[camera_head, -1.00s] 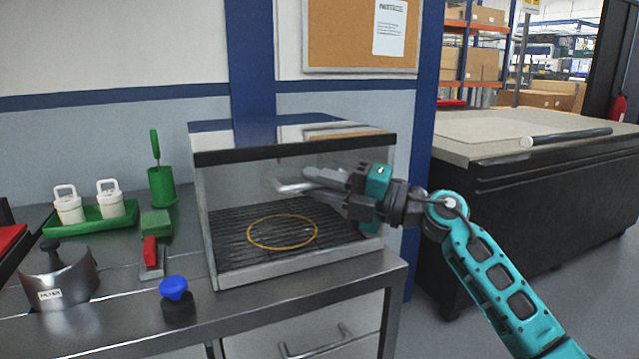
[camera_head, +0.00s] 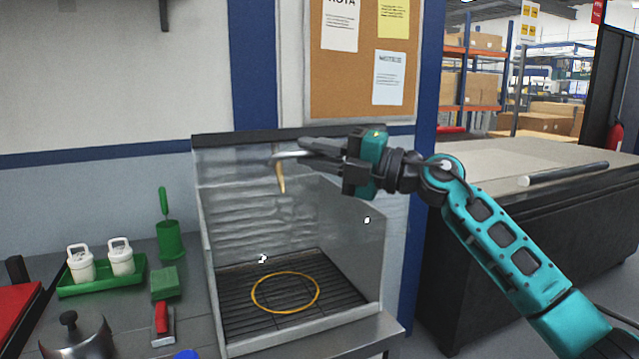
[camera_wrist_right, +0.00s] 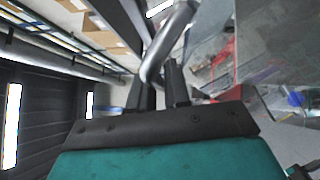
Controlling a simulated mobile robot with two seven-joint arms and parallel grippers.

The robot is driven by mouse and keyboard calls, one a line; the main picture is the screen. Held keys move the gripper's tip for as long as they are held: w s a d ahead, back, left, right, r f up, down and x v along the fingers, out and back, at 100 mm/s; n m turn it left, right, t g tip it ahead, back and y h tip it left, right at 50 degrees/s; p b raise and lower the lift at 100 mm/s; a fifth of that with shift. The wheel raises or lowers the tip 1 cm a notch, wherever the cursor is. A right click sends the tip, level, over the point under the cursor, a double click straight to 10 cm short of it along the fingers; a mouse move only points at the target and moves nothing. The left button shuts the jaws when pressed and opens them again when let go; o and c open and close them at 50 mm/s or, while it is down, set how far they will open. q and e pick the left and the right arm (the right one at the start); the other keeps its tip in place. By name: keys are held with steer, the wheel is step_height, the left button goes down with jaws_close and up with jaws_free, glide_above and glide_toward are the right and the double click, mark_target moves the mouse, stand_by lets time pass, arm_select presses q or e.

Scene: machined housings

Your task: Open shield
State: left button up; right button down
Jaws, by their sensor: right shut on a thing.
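The shield (camera_head: 300,137) is the front cover of a metal box with a slatted floor and a yellow ring. Its dark edge is now up at the top of the box, and the front below stands open. A silver bar handle (camera_head: 289,156) sticks out at the shield. My right gripper (camera_head: 312,150) is shut on this handle, with its arm coming from the right. In the right wrist view, the fingers (camera_wrist_right: 160,92) close around the metal handle (camera_wrist_right: 165,45). My left gripper is not in view.
The box's slatted floor (camera_head: 235,300) is bare except for the yellow ring (camera_head: 285,292). To its left on the bench are a green tray (camera_head: 75,288) with white canisters, a green brush holder (camera_head: 169,240), and a red-handled scraper (camera_head: 161,318). A dark workbench (camera_head: 560,210) stands right.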

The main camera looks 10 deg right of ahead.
steer(key=shift+w+a+r, duration=0.1)
steer(key=shift+w+r, duration=0.2)
steer(key=shift+r, duration=0.4)
steer(key=shift+w+a+r, duration=0.1)
steer(key=shift+w+r, duration=0.2)
steer(key=shift+r, duration=0.4)
steer(key=shift+w+a+r, duration=0.1)
steer(key=shift+w+r, duration=0.2)
steer(key=shift+r, duration=0.4)
steer(key=c, duration=1.2)
jaws_free()
steer(key=shift+f, duration=0.1)
steer(key=b+v, duration=0.2)
steer(key=v, duration=1.1)
steer(key=shift+c, duration=0.2)
